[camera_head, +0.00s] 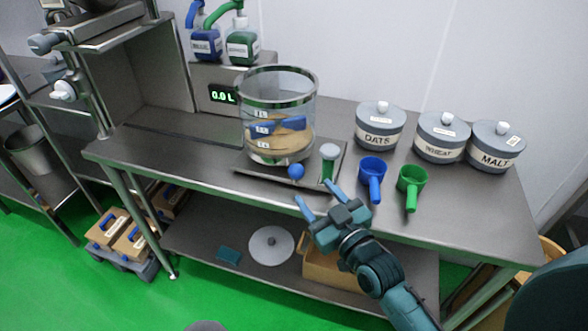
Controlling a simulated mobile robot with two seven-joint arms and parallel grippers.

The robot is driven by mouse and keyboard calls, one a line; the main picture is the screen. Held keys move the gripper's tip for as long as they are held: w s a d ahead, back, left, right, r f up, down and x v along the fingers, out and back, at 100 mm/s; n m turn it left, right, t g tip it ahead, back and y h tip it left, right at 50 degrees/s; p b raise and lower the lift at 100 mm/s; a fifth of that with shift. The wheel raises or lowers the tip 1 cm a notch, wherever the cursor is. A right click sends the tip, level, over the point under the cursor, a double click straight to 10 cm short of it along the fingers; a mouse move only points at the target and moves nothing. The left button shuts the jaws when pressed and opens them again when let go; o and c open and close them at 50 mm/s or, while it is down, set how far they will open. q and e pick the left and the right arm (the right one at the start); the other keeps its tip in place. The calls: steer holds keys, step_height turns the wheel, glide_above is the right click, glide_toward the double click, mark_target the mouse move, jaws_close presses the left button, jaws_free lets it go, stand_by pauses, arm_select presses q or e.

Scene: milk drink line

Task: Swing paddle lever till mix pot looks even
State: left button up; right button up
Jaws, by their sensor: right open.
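The mix pot (277,118) is a clear cylinder with a metal rim, standing on a dark base plate on the steel table. Tan contents fill its lower part, and a blue paddle (290,125) shows inside. I cannot tell how even the mix is. A blue ball knob (296,171), apparently the paddle lever's end, sticks out at the pot's lower front. My right gripper (319,195) is open and empty, its blue fingers just in front of and below the knob, apart from it. My left gripper is not in view.
A small green-and-white cylinder (328,161) stands right of the knob. Blue (372,172) and green (411,181) scoops lie further right, before the oats (380,126), wheat (442,136) and malt (495,146) canisters. A display (223,95) reads 0.0 L. The table's left part is clear.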

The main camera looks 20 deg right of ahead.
mark_target(301, 177)
steer(key=x, duration=0.9)
steer(key=shift+w, duration=0.1)
steer(key=shift+c, duration=0.3)
jaws_close()
